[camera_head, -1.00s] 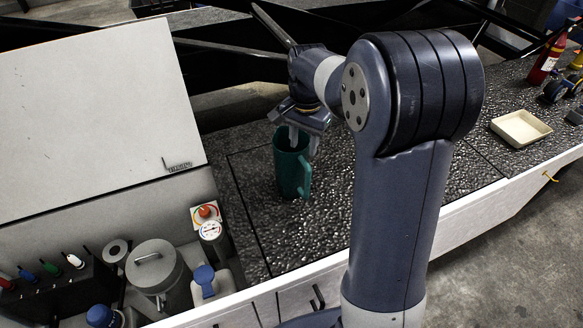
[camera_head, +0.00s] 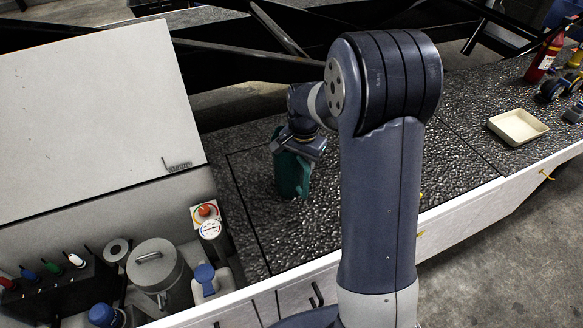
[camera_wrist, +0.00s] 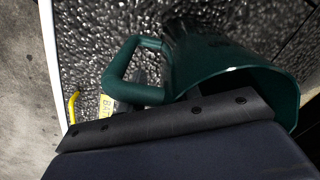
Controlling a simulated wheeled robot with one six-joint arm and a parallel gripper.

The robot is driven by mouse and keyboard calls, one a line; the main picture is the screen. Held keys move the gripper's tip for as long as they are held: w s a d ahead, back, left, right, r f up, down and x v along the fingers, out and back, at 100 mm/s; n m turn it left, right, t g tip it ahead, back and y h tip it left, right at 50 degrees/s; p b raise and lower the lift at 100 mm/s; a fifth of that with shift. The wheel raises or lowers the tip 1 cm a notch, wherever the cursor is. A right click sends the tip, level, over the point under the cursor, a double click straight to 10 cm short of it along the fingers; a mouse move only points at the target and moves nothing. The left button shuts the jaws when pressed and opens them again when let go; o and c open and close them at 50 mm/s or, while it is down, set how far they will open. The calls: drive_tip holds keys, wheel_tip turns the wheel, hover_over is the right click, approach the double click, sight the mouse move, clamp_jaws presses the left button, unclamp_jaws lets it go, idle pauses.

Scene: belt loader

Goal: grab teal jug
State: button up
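The teal jug (camera_head: 291,178) stands on the dark speckled worktop (camera_head: 255,225), left of my arm in the head view. My gripper (camera_head: 298,152) is right over its top and overlaps its upper part. In the wrist view the jug (camera_wrist: 215,62) shows close up, with its open rim to the right and its looped handle (camera_wrist: 125,75) to the left. The gripper's dark body fills the bottom of that view and covers part of the jug. The fingertips are hidden, so I cannot tell whether they touch or grip it.
A white lidded panel (camera_head: 95,100) stands left of the jug. A cream tray (camera_head: 518,126) and a red extinguisher (camera_head: 545,58) are at right.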

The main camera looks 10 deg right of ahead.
clamp_jaws()
idle(0.6)
